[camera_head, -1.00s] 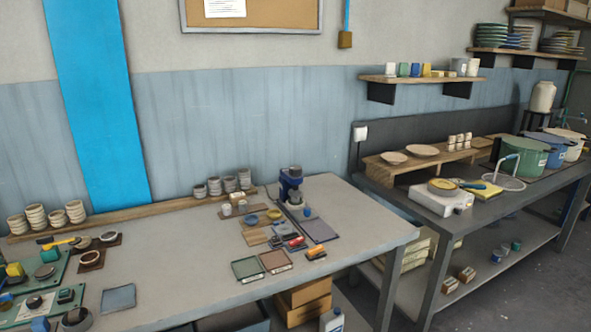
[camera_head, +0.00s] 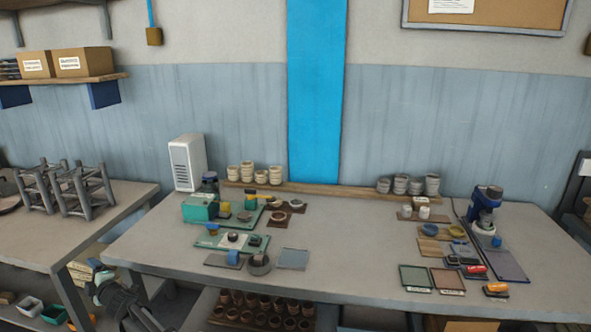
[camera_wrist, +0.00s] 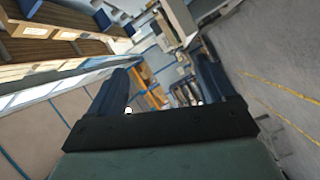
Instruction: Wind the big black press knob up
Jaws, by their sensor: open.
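A blue press-like machine (camera_head: 487,205) with a dark top stands at the right of the long grey table in the head view. Several green-based devices (camera_head: 233,241) with small dark knobs stand left of the middle. I cannot tell for sure which dark part is the big black press knob. My gripper (camera_wrist: 163,62) is open and empty in the wrist view, its two dark blue fingers apart. It points across the room, with no knob between the fingers. Dark parts of my arm show at the lower left of the head view, in front of the table and away from the devices.
A wooden ledge (camera_head: 330,190) with stacked cups runs along the table's back. Coloured pads (camera_head: 448,281) lie at the right, a white box (camera_head: 187,162) stands at the back left. The table's front middle (camera_head: 345,280) is clear. A second table (camera_head: 125,200) stands at the left.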

